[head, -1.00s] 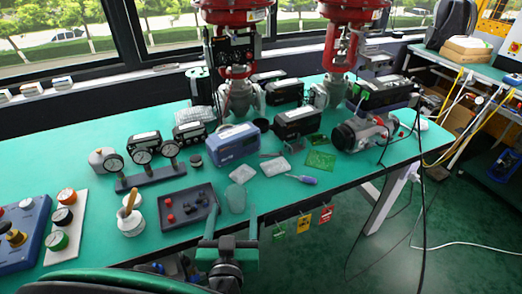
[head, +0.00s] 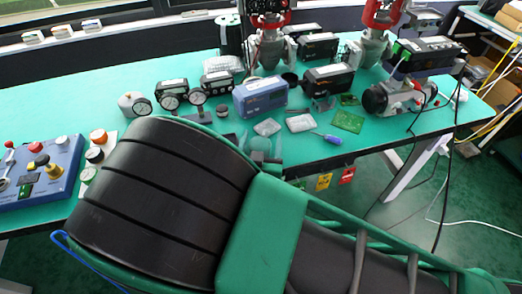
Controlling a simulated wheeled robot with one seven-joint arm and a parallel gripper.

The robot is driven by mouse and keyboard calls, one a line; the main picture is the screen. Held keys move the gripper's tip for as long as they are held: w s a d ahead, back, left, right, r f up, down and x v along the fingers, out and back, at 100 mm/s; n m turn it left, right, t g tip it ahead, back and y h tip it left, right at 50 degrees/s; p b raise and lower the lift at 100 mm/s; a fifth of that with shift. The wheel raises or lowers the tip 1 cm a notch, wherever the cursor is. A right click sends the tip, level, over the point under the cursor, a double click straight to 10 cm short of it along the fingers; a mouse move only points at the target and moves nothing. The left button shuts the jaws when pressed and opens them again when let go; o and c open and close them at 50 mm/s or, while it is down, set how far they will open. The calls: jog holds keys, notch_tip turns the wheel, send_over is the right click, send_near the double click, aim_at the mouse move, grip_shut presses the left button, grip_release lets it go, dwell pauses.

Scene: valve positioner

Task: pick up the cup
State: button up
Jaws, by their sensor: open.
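A clear, greenish see-through cup (head: 261,146) stands near the front edge of the green bench, left of the blue screwdriver. My own large black and green arm links fill the lower middle of the head view and hide what lies below the cup. My gripper (head: 261,154) shows only in part just past the arm, with green fingers at about the cup's sides. It is open. I cannot tell whether the fingers touch the cup.
A blue box (head: 260,97), a green circuit board (head: 348,121) and a blue screwdriver (head: 328,138) lie behind and right of the cup. Pressure gauges (head: 170,101) stand left. A blue control box (head: 40,172) is at the far left. Tags (head: 323,182) hang below the edge.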

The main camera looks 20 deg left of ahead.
jog(key=shift+w, duration=0.2)
jog(key=shift+c, duration=0.4)
jog(key=c, duration=1)
jog(key=shift+r, duration=0.15)
jog(key=shift+c, duration=0.2)
